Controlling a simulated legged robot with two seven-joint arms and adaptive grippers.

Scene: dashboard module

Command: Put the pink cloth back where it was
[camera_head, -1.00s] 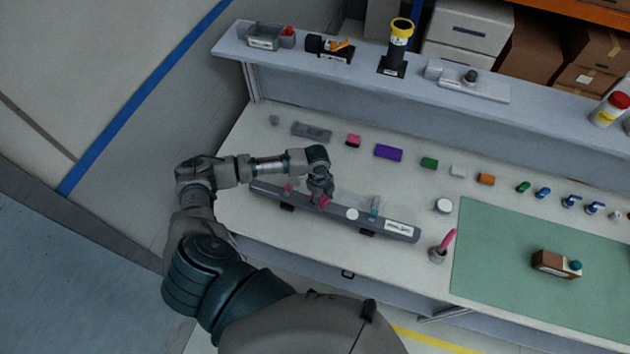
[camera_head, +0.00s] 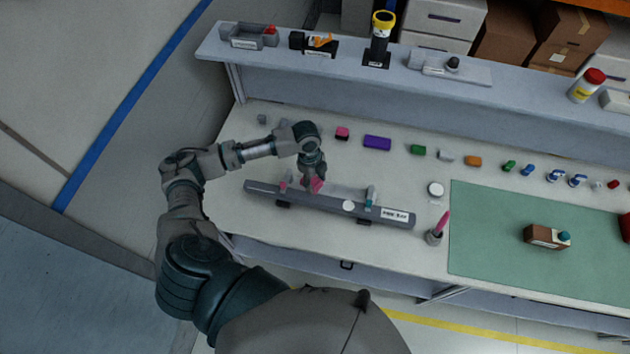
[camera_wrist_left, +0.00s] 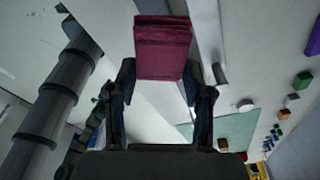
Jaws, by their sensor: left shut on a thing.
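My left gripper (camera_head: 314,182) is shut on the pink cloth (camera_head: 317,186), just behind and above the long grey bar-shaped module (camera_head: 330,206). In the left wrist view the cloth (camera_wrist_left: 162,48) is a folded, dark pink pad between the two fingers (camera_wrist_left: 160,72). I cannot tell whether the cloth touches anything below it. My right gripper is not in view.
A pink and black block (camera_head: 342,133), a purple block (camera_head: 377,142) and a green block (camera_head: 418,150) stand in a row behind the module. A grey cup with a pink tool (camera_head: 436,232) stands at its right. A green mat (camera_head: 490,235) lies further right.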

